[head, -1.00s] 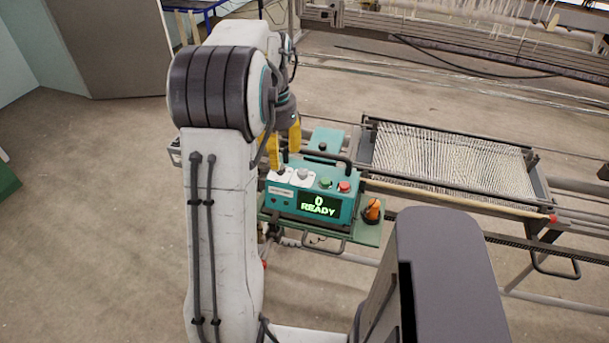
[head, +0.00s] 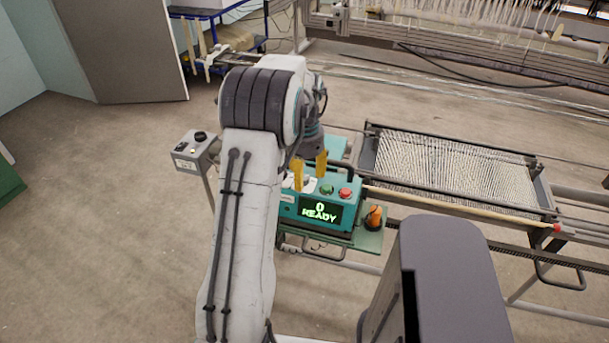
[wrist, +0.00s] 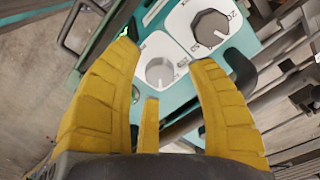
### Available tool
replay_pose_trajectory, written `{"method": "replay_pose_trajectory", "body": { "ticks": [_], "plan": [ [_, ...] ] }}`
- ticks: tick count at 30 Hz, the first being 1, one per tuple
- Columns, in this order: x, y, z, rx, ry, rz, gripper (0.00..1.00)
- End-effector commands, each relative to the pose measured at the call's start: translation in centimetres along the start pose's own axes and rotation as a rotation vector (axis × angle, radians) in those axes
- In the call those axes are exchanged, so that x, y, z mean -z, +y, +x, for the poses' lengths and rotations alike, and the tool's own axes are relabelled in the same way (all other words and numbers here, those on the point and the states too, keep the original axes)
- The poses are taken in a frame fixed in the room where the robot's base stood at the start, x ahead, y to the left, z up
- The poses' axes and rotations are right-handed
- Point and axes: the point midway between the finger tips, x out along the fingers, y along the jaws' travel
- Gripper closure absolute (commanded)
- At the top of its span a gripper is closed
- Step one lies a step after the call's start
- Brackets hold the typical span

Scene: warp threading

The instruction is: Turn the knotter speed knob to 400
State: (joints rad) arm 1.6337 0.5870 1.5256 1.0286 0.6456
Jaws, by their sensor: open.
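The teal knotter control box (head: 287,211) shows a display (head: 320,210) reading "0 READY". Its top has a green button (head: 326,189), a red button (head: 345,193) and a white knob panel partly hidden by my fingers. In the wrist view, a light grey knob (wrist: 160,71) and a dark knob (wrist: 209,27) sit on white dial plates; their lettering is too small to read, so I cannot tell which is the speed knob. My gripper (head: 309,172) is open above the panel. In the wrist view its yellow fingers (wrist: 165,56) spread to either side of the light grey knob, apparently empty.
An orange-topped item (head: 374,216) stands right of the box. A rack of warp threads (head: 440,175) lies further right. A small grey box with a black knob (head: 190,152) stands on a post at the left. A black handle is close to my right finger in the wrist view.

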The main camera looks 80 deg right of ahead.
Motion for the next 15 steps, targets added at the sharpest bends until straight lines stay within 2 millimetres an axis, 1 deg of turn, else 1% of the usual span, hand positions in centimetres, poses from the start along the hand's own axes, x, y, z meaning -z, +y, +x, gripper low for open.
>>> {"method": "replay_pose_trajectory", "body": {
  "ticks": [4,11,12,15],
  "plan": [
    [-0.04,0.02,0.48,-0.001,-0.001,0.000,0.48],
    [-0.03,0.01,0.51,0.000,-0.001,-0.001,0.48],
    [-0.03,0.01,0.51,0.000,-0.001,-0.001,0.45],
    [-0.03,0.01,0.50,0.000,0.000,-0.001,0.54]
  ]
}}
